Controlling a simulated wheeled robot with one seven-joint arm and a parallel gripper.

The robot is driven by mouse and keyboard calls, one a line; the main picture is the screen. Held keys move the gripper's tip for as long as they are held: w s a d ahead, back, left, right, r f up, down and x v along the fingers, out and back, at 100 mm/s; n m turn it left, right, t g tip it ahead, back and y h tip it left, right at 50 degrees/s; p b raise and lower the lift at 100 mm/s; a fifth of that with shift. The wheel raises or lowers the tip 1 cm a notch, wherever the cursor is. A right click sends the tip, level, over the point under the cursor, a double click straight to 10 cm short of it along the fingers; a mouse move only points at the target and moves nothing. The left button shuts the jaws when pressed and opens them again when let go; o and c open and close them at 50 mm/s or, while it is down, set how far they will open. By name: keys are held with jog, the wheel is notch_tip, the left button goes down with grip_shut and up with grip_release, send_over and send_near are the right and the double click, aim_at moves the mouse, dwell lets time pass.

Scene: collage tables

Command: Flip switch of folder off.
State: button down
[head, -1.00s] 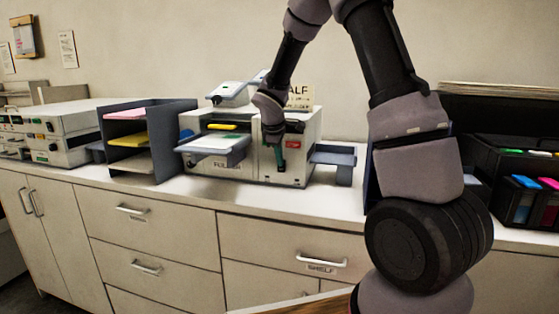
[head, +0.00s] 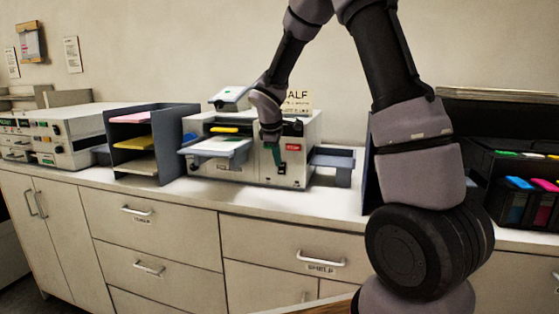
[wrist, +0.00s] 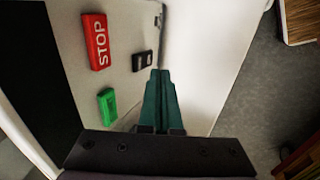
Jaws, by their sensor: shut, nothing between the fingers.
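The folder (head: 238,172) is a pale machine on the counter, with a paper tray on its front. In the wrist view its panel (wrist: 122,75) carries a red STOP button (wrist: 96,41), a green button (wrist: 107,105) and a small black switch (wrist: 142,60). The red button also shows in the head view (head: 293,147). My gripper (head: 275,160) is in front of the folder's face, left of the red button in the head view. Its teal fingers (wrist: 159,74) are shut and empty, with tips close to the switch's right side in the wrist view. I cannot tell whether they touch it.
A dark paper sorter (head: 180,130) stands left of the folder, and another pale machine (head: 70,140) farther left. A grey tray (head: 332,160) sticks out on the folder's right. A black holder with coloured items (head: 515,205) stands at the far right. Drawers (head: 150,232) are below.

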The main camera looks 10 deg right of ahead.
jog(key=w+d+r+v, duration=0.1)
jog(key=v, duration=0.9)
jog(key=shift+w, duration=0.35)
jog(key=s+d+r+m+y, duration=0.1)
jog(key=s+d+r+m, duration=0.1)
jog(key=s+r+m, duration=0.35)
jog(key=s+d+r+m+y, duration=0.1)
jog(key=s+d+r+m, duration=0.15)
jog(key=s, duration=0.55)
jog(key=s+m+t+y, duration=0.2)
jog(key=s+m, duration=0.6)
jog(key=s, duration=0.8)
jog(key=shift+s+d+r+t, duration=0.2)
jog(key=shift+d+r+t, duration=0.05)
jog(key=shift+t, duration=0.15)
